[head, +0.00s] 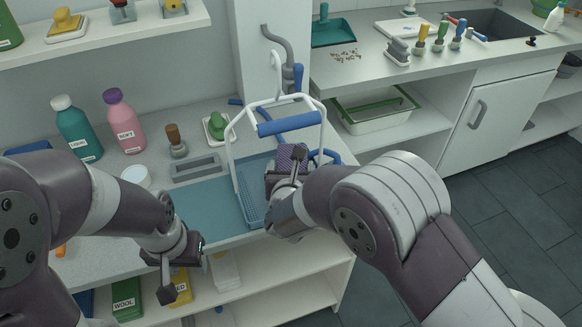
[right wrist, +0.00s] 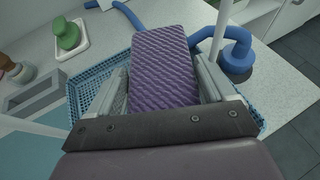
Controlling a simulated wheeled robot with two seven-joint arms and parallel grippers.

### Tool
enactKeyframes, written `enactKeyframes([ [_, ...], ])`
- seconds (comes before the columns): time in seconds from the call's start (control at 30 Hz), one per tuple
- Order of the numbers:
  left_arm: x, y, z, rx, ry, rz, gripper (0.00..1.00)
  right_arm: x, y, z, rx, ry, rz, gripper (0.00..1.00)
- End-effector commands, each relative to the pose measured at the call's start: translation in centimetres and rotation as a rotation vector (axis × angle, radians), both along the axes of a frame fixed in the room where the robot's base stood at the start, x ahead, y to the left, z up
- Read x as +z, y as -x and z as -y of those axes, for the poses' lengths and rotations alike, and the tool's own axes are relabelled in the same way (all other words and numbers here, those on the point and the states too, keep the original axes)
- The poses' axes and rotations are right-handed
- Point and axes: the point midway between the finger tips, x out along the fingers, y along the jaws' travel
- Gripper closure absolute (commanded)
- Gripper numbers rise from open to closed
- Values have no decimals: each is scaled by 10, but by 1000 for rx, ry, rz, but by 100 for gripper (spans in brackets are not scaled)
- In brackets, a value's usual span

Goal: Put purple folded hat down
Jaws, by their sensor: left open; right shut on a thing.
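The purple folded hat (right wrist: 162,68) is a textured, block-like bundle, held between the two fingers of my right gripper (right wrist: 166,88) in the right wrist view. In the head view, the hat (head: 290,155) shows just beyond my right gripper (head: 287,178), which partly hides it. It is over the blue mesh basket (head: 250,198) with a white frame handle; the basket's rim also shows around the fingers in the right wrist view (right wrist: 84,92). I cannot tell whether the hat touches the basket floor. My left gripper (head: 180,268) is open and empty, in front of the counter's edge.
A blue hose (right wrist: 236,50) lies close to the right of the hat. A grey divided tray (head: 196,167), a green scrubber on a dish (head: 216,126) and bottles (head: 124,120) stand to the left. The blue handle grip (head: 289,123) rises above the basket.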

Motion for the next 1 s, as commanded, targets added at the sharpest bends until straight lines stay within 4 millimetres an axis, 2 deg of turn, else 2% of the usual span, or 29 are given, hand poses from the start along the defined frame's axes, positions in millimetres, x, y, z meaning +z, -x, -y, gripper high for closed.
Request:
enactKeyframes([
  [0.13, -6, 0, 0, 0, 0, 0, 51, -4, 0, 0, 0, 0, 1, 53],
  [0.17, -5, 0, 0, 0, 0, 0, 51, -3, 0, 0, 0, 0, 0, 11],
  [0.2, -4, 0, 0, 0, 0, 0, 51, -2, 0, 0, 0, 0, 0, 0],
  [0.4, -3, 0, 0, 0, 0, 0, 51, -2, 0, 0, 0, 0, 1, 0],
  [0.5, 4, 0, 0, 0, 0, 0, 51, 4, 0, 0, 0, 0, 1, 0],
  [0.57, 0, 0, 0, 0, 0, 1, 51, 4, 7, -2, 2, -1, 2, 0],
  [1.0, -1, 0, 0, 0, 0, 0, 51, 41, 96, -9, 5, -2, 2, 0],
])
